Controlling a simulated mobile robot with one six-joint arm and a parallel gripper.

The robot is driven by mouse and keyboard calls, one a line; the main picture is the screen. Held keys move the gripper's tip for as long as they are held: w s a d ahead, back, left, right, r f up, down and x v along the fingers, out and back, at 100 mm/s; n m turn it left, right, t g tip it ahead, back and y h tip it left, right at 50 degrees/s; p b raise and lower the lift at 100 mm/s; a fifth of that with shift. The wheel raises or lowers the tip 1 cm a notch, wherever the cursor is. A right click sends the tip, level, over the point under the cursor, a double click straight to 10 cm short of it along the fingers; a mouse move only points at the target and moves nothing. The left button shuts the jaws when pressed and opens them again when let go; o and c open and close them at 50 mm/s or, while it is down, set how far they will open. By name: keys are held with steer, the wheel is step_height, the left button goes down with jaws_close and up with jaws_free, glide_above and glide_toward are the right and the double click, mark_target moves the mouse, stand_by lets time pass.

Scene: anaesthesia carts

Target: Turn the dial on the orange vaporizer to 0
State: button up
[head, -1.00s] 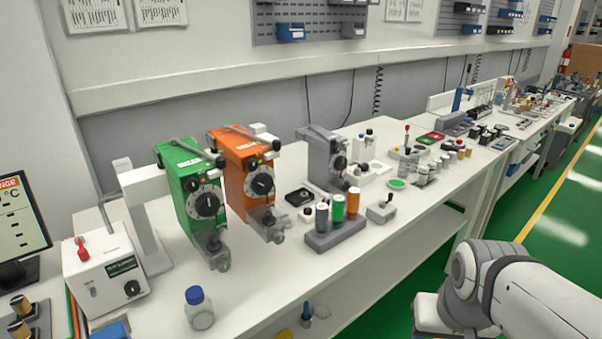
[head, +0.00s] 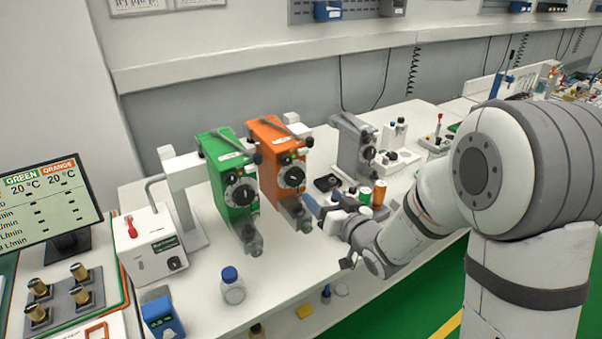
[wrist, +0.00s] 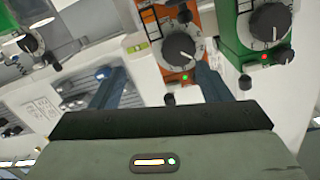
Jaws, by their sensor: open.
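The orange vaporizer (head: 275,155) stands on the white bench between the green and grey ones. Its black dial (head: 291,177) faces the front edge. In the wrist view the orange vaporizer (wrist: 200,18) is at top centre, and its dial (wrist: 179,47) shows beyond and between my fingers, close to the right one. A green light is lit beside the dial. The dial's exact setting is too small to read. My gripper (head: 318,212) is in front of the orange vaporizer, low and to its right. In the wrist view my gripper (wrist: 160,88) is open with two blue fingers, empty.
The green vaporizer (head: 228,180) stands close at the left; it also shows in the wrist view (wrist: 232,45). The grey vaporizer (head: 352,148) and a rack with coloured caps are close to my arm on the right. A blue-capped bottle (head: 232,291) stands near the front edge.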

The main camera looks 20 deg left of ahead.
mark_target(297, 179)
steer(key=shift+y, duration=0.7)
steer(key=p+x, duration=0.1)
steer(key=x, duration=0.2)
steer(key=s+a+x, duration=0.1)
steer(key=x, duration=0.1)
steer(key=p+x, duration=0.1)
steer(key=x, duration=0.2)
steer(key=shift+a+r+p, duration=0.2)
steer(key=shift+a+p, duration=0.15)
steer(key=shift+a, duration=0.05)
steer(key=shift+c, duration=0.2)
steer(key=c, duration=0.9)
